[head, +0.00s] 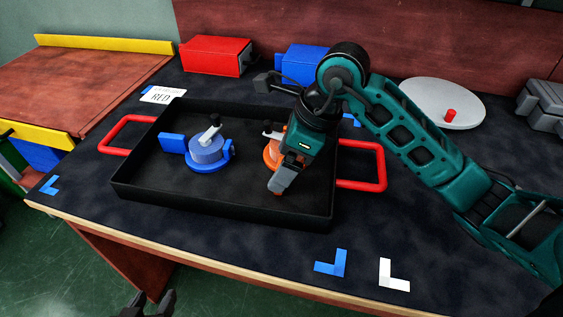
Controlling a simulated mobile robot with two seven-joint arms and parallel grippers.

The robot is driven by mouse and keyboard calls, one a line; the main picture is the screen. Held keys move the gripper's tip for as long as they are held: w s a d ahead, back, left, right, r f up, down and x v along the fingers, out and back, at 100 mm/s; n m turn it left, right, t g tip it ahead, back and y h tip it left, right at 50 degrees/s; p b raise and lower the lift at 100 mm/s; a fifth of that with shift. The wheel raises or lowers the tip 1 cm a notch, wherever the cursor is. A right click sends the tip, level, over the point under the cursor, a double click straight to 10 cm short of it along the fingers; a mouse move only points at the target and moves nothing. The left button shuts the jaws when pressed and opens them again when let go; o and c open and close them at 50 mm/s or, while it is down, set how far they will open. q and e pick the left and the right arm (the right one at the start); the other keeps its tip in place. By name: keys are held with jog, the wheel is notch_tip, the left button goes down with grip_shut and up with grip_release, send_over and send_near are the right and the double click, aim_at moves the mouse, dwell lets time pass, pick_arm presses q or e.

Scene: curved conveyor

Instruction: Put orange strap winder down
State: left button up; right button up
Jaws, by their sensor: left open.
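The orange strap winder (270,152) is in the right half of the black tray (220,212), mostly hidden behind my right gripper (280,187). A small orange-red bit shows just below the fingers. My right gripper points down over the winder; whether its fingers are shut on it cannot be seen. Whether the winder rests on the tray floor is also unclear. My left gripper (151,303) is at the bottom edge, left of centre, low in front of the table, its dark fingertips apart and empty.
A blue strap winder (207,152) sits in the tray's left half. The tray has red handles (122,135). Red (215,56) and blue (302,64) boxes stand behind it. A white disc (430,98) with a red knob is at the right. The front right table is clear except for flat markers.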

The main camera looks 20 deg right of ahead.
jog(key=p+v, duration=0.1)
jog(key=v, duration=0.9)
jog(key=shift+p, duration=0.4)
